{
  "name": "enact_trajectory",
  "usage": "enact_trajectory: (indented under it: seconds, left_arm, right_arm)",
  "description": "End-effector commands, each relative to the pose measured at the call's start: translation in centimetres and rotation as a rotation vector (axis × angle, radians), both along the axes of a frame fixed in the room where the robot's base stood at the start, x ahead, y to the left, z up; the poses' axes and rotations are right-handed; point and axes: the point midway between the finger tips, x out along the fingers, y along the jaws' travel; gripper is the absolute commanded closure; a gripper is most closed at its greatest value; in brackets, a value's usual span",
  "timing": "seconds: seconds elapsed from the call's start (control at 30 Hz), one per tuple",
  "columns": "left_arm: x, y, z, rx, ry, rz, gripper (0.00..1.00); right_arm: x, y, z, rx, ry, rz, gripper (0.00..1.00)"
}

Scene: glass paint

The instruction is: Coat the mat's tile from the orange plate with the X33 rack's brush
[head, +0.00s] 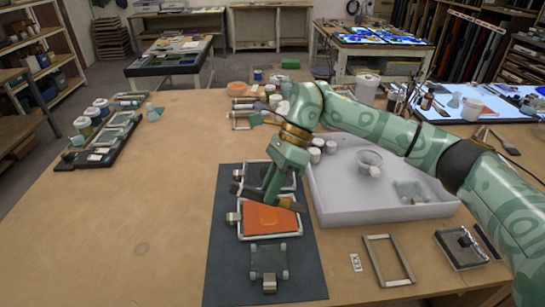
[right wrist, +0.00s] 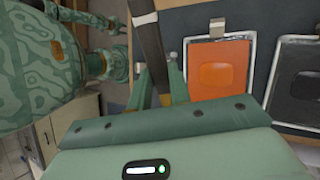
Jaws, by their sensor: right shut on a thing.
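My right gripper (head: 263,196) is shut on a dark-handled brush (head: 245,191) and holds it over the mat (head: 225,285). In the right wrist view the dark handle (right wrist: 150,45) rises between the fingers (right wrist: 161,88). The orange plate (head: 268,222), in a pale frame with a metal clip, lies on the mat below the gripper; it also shows in the right wrist view (right wrist: 216,90). The mat's clear tile (head: 268,260) lies nearest, with small corner pieces and a clip. A dark plate (head: 285,181) lies at the far end, partly hidden by my gripper. My left gripper is out of view.
A white tray (head: 325,215) with cups, a bowl and a glass piece stands right of the mat. An empty metal frame (head: 370,250) and a small label (head: 355,262) lie at front right. A dark rack of jars (head: 80,160) stands left. The table between is clear.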

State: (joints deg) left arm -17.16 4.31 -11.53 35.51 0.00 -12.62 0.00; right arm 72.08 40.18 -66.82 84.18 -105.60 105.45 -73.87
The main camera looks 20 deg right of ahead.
Motion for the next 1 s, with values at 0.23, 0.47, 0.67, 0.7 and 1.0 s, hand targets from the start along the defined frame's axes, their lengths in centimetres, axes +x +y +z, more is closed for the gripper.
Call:
enact_trajectory:
  seconds: [0.23,0.47,0.67,0.7,1.0]
  left_arm:
    - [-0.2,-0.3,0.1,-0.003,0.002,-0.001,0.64]
    - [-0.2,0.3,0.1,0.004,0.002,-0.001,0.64]
    - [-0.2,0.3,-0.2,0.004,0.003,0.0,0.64]
    - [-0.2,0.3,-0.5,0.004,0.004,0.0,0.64]
    - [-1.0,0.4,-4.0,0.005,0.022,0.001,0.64]
  right_arm:
    - [4.1,-0.9,-0.2,0.271,0.026,-0.709,1.0]
    - [7.6,-3.1,0.1,0.48,-0.077,-1.14,1.0]
    - [8.6,-4.0,-0.2,0.536,-0.116,-1.243,1.0]
    - [8.7,-4.1,-0.5,0.54,-0.117,-1.247,1.0]
    - [8.7,-4.1,-4.6,0.537,-0.115,-1.25,1.0]
